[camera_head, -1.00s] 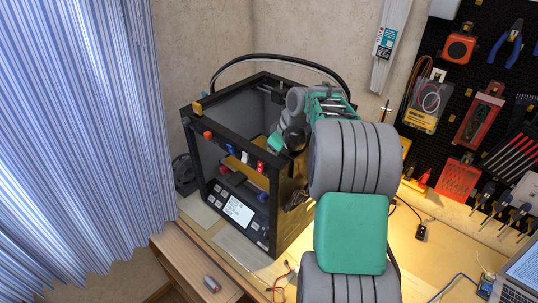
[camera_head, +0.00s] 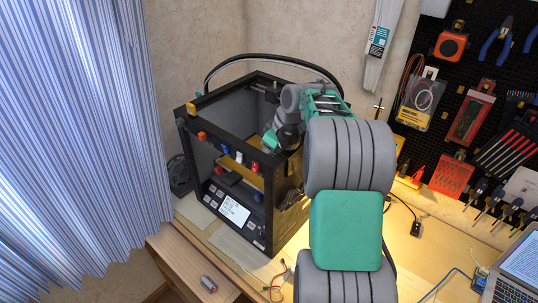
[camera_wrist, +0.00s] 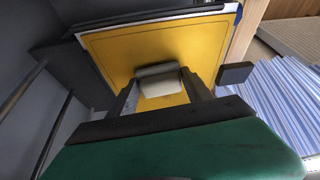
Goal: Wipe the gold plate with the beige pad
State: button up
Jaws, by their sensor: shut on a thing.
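The gold plate (camera_wrist: 110,52) lies inside the black-framed 3D printer. Its yellow surface also shows through the printer's open front in the head view (camera_head: 231,164). The beige pad (camera_wrist: 161,88) is between the fingers of my gripper (camera_wrist: 160,92), which is shut on it. In the head view my arm reaches into the printer from the right, and the gripper's fingers and the pad are hidden there.
The printer frame (camera_head: 187,122) surrounds my gripper closely, with dark rods (camera_wrist: 28,85) at the left of the wrist view. A blue striped curtain (camera_head: 75,130) hangs left. A pegboard with tools (camera_head: 480,100) and a laptop (camera_head: 520,265) are at right.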

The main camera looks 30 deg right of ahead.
jog(key=w, duration=0.1)
jog(key=w+a+p, duration=0.1)
jog(key=w, duration=0.1)
jog(key=w+a, duration=0.1)
jog(key=shift+w+r, duration=0.1)
jog(key=shift+w, duration=0.1)
jog(key=shift+w+a+f+p, duration=0.1)
jog(key=shift+w+a+p, duration=0.25)
jog(key=shift+w, duration=0.4)
jog(key=shift+w+a+f+p, duration=0.1)
jog(key=shift+w+a+p, duration=0.2)
jog(key=shift+w, duration=0.4)
jog(key=shift+r+p, duration=2)
jog(key=shift+r, duration=1.05)
notch_tip(320, 180, up, 3)
jog(key=shift+f+p, duration=0.1)
jog(key=shift+p, duration=1)
